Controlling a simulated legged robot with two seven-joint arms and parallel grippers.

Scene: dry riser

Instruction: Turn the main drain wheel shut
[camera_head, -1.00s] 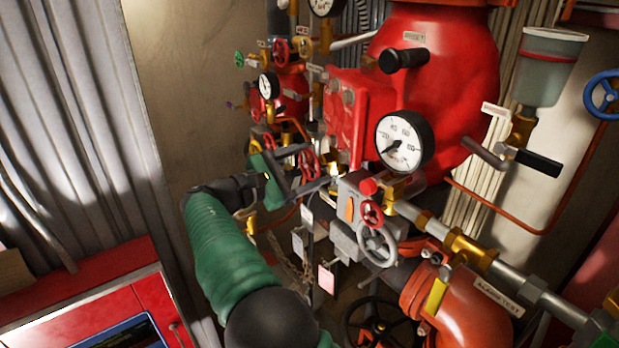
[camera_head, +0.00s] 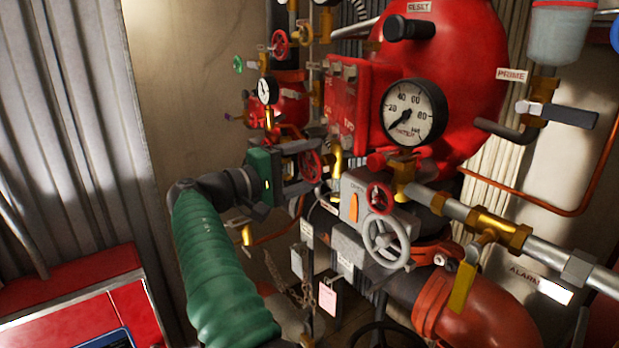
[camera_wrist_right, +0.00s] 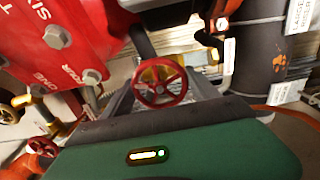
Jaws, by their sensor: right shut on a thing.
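A red handwheel (camera_head: 310,165) stands among the pipework left of the large red valve body. My right gripper (camera_head: 312,166), with green housing and dark fingers, reaches it from the left. Its fingers are at the wheel, shut on it. The finger ends are partly hidden by the wheel and pipes. I cannot read a label on this wheel. My left gripper is not in view.
A white-faced gauge (camera_head: 413,108), a small red handwheel (camera_head: 379,197) and a grey handwheel (camera_head: 386,241) stand close on the right. A brass valve with a yellow lever (camera_head: 462,287) is lower right. A red cabinet (camera_head: 75,270) is lower left. Bare wall lies left of the gripper.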

